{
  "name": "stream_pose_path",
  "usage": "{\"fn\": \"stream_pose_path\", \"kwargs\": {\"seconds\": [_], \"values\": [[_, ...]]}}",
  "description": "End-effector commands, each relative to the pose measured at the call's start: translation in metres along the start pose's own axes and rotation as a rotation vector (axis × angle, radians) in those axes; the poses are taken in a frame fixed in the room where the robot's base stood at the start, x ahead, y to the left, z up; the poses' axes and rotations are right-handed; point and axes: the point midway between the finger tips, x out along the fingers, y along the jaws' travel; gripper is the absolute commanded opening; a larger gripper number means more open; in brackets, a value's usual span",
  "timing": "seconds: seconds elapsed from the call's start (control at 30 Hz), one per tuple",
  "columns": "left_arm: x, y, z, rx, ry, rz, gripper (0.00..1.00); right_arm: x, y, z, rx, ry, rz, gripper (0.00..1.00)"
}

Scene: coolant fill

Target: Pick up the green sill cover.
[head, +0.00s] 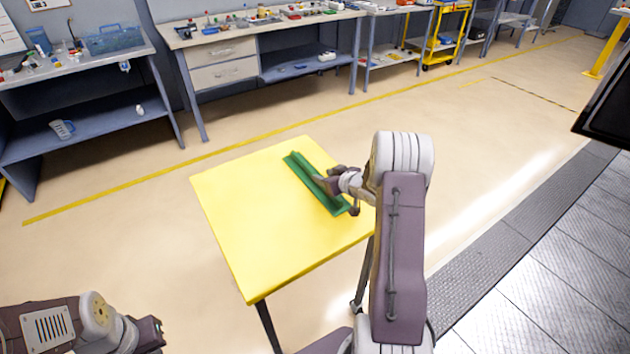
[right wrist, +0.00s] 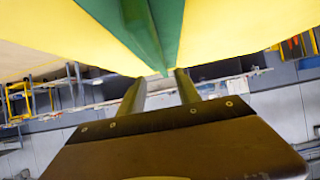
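The green sill cover (head: 304,172) is a long, narrow piece with a raised ridge. It lies slantwise on the yellow table (head: 250,220), toward the table's right side. My right gripper (head: 324,184) is at the cover's middle, hiding a little of it; I cannot tell whether it touches. In the right wrist view the gripper's two fingers (right wrist: 160,88) stand apart, and the cover (right wrist: 165,25) runs up the picture from between their tips. Nothing is visibly held. My left gripper (head: 152,334) is low at the left, away from the table; its fingers are unclear.
The rest of the yellow table is bare. Workbenches (head: 265,20) with small items stand along the back wall, with a yellow cart (head: 446,35) among them. The floor around the table is open. A dark grated strip (head: 500,230) runs along the right.

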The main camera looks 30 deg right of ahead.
Motion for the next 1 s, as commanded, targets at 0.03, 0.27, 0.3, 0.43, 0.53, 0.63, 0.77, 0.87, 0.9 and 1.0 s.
{"fn": "stream_pose_path", "kwargs": {"seconds": [0.03,0.27,0.3,0.43,0.53,0.63,0.77,0.87,0.9,1.0], "values": [[0.0,0.0,0.0,0.0,0.0,0.0,0.0,0.001,0.0,0.0,0.0,0.0,0.0,0.4],[0.006,0.0,0.001,0.0,0.0,0.0,0.0,0.04,-0.002,0.005,-0.001,0.0,-0.002,0.4],[0.007,0.0,0.001,0.0,0.0,0.0,0.0,0.045,-0.002,0.004,-0.002,0.001,-0.001,0.4],[0.007,0.0,0.001,0.0,0.0,0.0,0.0,0.052,-0.001,0.004,0.0,0.0,0.0,0.4],[0.006,0.0,0.001,0.0,0.0,0.0,0.0,0.052,-0.001,0.003,0.0,0.0,0.0,0.4],[0.006,0.0,0.001,0.0,0.0,0.0,0.0,0.052,-0.001,0.003,0.0,0.0,0.0,0.29],[0.007,0.0,0.001,0.0,0.0,0.0,0.0,0.052,-0.001,0.003,0.0,0.0,0.0,0.0],[0.007,0.0,0.001,0.0,0.0,0.0,0.0,0.051,-0.001,0.004,0.0,0.0,0.0,0.0],[0.006,0.0,0.001,0.0,0.0,0.0,0.0,0.051,-0.001,0.003,0.0,0.001,0.0,0.0],[0.007,0.0,0.001,0.0,0.0,0.0,0.0,0.051,-0.001,0.003,0.0,0.0,0.0,0.0]]}}
